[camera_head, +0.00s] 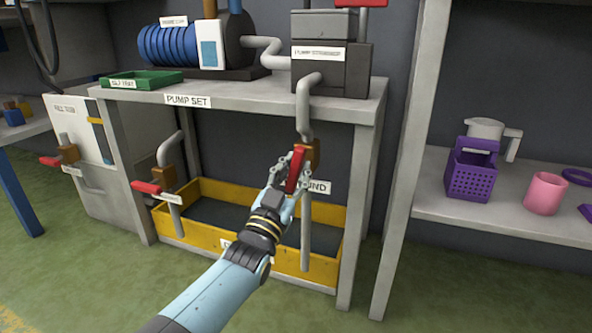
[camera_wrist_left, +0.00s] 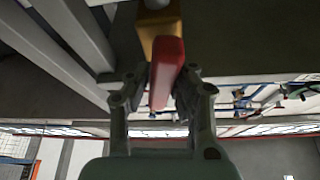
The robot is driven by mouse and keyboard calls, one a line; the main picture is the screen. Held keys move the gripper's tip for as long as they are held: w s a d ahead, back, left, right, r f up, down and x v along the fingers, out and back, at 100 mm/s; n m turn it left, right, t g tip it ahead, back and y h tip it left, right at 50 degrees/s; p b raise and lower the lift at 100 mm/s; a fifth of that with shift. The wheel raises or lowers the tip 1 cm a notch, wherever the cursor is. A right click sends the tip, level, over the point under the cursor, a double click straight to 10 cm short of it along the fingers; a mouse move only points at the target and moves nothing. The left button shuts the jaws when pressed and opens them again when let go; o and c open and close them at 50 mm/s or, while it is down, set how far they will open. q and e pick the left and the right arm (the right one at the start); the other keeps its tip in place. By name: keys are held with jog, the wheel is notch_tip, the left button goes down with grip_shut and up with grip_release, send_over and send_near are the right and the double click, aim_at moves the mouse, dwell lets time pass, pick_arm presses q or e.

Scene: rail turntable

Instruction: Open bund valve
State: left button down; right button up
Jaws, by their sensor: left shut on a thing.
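The bund valve is on the vertical pipe below the pump strainer, with a brass body (camera_head: 312,153) and a red lever handle (camera_head: 294,171). A label ending in "UND" (camera_head: 318,187) is beside it, partly hidden by my gripper. My left gripper (camera_head: 291,170) is shut on the red handle. In the left wrist view the handle (camera_wrist_left: 168,72) lies between the two fingers (camera_wrist_left: 162,92), with the brass body (camera_wrist_left: 158,30) behind it. In the head view the handle slants downward from the valve body. My right gripper is in neither view.
A yellow bund tray (camera_head: 192,232) stands under the pump-set bench (camera_head: 245,98). Other red-handled valves are at the left: one (camera_head: 148,187) over the tray, one (camera_head: 50,161) on a grey cabinet. A shelf (camera_head: 455,215) at right holds a purple basket (camera_head: 470,175) and pink cup (camera_head: 545,193).

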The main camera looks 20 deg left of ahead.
pick_arm(q)
jog(key=shift+f, duration=0.1)
jog(key=c, duration=1.2)
grip_release()
jog(key=shift+a, duration=0.15)
jog(key=shift+o, duration=0.2)
jog(key=v, duration=1.2)
